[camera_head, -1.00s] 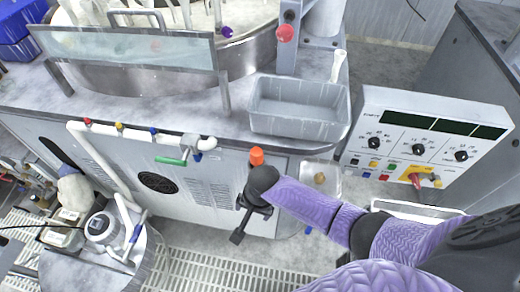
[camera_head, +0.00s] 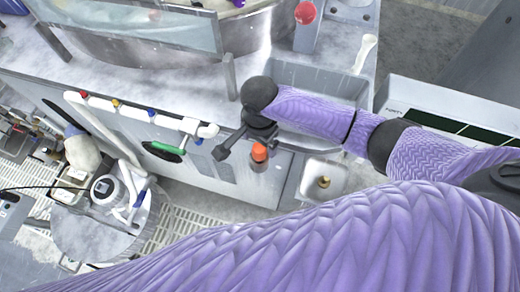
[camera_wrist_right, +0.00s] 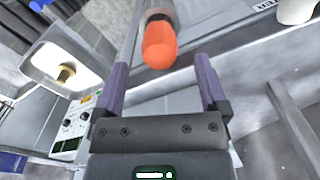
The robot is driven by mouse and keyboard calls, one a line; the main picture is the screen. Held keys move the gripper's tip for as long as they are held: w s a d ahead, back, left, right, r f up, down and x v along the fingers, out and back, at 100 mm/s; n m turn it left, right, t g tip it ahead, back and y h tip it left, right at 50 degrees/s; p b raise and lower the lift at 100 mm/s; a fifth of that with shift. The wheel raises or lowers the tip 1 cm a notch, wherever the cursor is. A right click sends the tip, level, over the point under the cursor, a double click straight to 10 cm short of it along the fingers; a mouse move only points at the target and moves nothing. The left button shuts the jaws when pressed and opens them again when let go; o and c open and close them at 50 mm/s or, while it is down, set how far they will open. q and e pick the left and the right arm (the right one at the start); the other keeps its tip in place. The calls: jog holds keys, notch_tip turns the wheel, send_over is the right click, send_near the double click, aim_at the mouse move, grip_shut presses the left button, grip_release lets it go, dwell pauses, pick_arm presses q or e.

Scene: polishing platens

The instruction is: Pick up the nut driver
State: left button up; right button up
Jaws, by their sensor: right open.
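An orange rounded grip, which looks like the nut driver's handle (camera_head: 259,152), stands at the front side of the grey machine in the head view. In the right wrist view the orange handle (camera_wrist_right: 160,46) shows large, beyond and between my finger tips, with a dark and metal collar behind it. Its lower part is hidden. My right gripper (camera_head: 238,140) is just up and left of the handle in the head view. In the wrist view my right gripper (camera_wrist_right: 161,72) has its two fingers wide apart, with nothing held. My left gripper is out of view.
A grey basin (camera_head: 288,72) sits on the machine top behind my right arm. A white tray with a brass-coloured piece (camera_head: 323,182) is right of the handle. A green handle (camera_head: 163,149) and white pipes are left. A control panel (camera_head: 400,98) stands at right.

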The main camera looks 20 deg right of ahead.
aim_at(259, 147)
notch_tip(259, 147, down, 4)
jog(key=shift+r+b, duration=0.1)
jog(key=shift+b, duration=0.4)
grip_shut()
